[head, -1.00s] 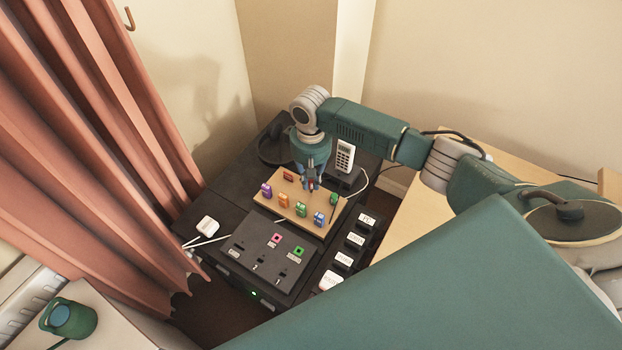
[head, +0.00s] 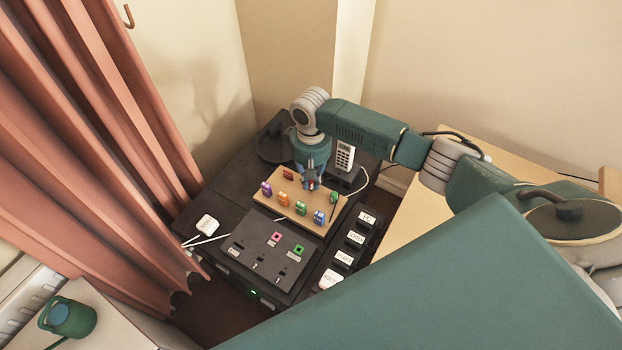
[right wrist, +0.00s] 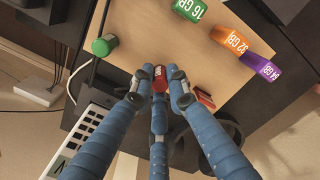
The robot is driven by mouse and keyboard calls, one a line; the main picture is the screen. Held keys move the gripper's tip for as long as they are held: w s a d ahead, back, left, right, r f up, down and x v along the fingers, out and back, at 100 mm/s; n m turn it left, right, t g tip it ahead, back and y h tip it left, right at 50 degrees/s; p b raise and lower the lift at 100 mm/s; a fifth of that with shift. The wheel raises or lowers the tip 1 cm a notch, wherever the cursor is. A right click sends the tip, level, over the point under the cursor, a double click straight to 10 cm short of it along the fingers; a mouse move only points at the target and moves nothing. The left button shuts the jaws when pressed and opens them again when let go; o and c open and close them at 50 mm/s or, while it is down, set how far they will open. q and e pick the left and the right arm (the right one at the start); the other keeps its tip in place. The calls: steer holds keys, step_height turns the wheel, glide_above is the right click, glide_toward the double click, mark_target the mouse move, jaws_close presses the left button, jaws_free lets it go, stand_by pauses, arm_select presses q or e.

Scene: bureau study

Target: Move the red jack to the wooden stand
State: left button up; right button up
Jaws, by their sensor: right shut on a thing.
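The wooden stand (head: 296,222) is a light board lying on the dark cabinet top, with several coloured pieces on it. My right gripper (head: 312,185) points down over the back right part of the stand. In the right wrist view my right gripper (right wrist: 158,86) is shut on the red jack (right wrist: 159,75), which shows between the fingertips over bare wood. Fingers hide part of the jack, and I cannot tell whether it touches the stand. My left gripper is out of view.
Purple (head: 266,188), orange (head: 284,199), green (head: 301,208) and blue (head: 319,217) tags stand along the stand's front. A black panel (head: 245,244) with pink and green sockets lies in front.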

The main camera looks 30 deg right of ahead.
steer(key=shift+f, duration=0.45)
stand_by(0.3)
steer(key=o, duration=0.9)
steer(key=shift+c, duration=0.2)
step_height(320, 180, up, 12)
